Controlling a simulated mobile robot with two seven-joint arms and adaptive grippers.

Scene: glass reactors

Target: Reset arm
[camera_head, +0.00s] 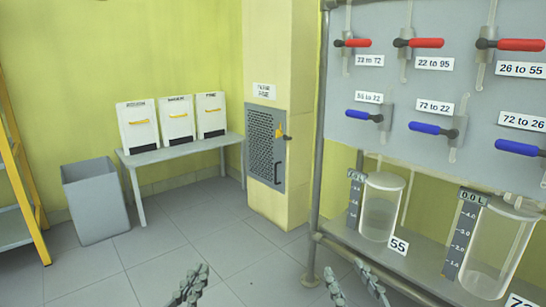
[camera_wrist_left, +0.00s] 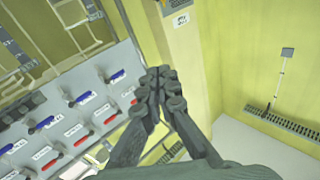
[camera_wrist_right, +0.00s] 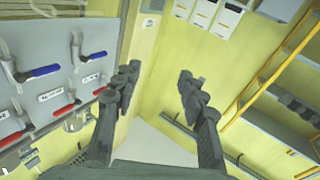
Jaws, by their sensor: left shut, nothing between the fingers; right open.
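My left gripper (camera_head: 190,287) is at the bottom of the head view, left of centre, with its fingers together. In the left wrist view its fingertips (camera_wrist_left: 157,84) meet with nothing between them. My right gripper (camera_head: 357,284) is at the bottom of the head view, right of centre, in front of the reactor rack. In the right wrist view its two fingers (camera_wrist_right: 155,85) stand apart with nothing between them. Neither gripper touches any object.
A grey panel (camera_head: 450,85) with red and blue valve handles rises at the right, above glass vessels (camera_head: 381,207) on a shelf. A table (camera_head: 185,147) with white boxes, a grey bin (camera_head: 95,200) and a yellow shelf frame (camera_head: 22,165) stand at left. The floor between is clear.

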